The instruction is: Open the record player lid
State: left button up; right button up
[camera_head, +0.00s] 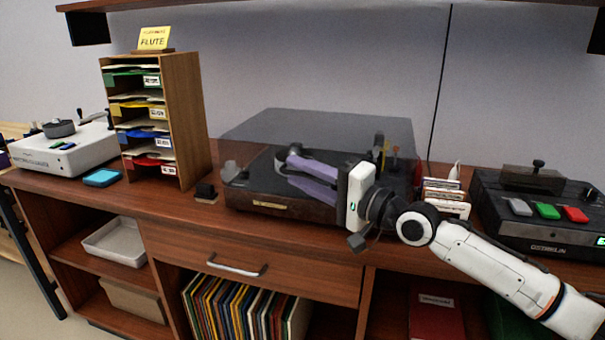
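The record player (285,205) sits on the wooden cabinet top in the middle, a dark box with a small brass-coloured plate on its front. Its smoky see-through lid (300,122) is down over the base. My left gripper is out of view.
A wooden paper sorter (182,120) stands left of the player, with a small black block (205,191) between them. A white machine (75,152) is at far left. Cards (443,196) and a cassette deck (535,215) stand at right. A drawer handle (237,267) sticks out below.

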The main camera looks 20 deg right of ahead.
grip_shut()
dwell(1.3)
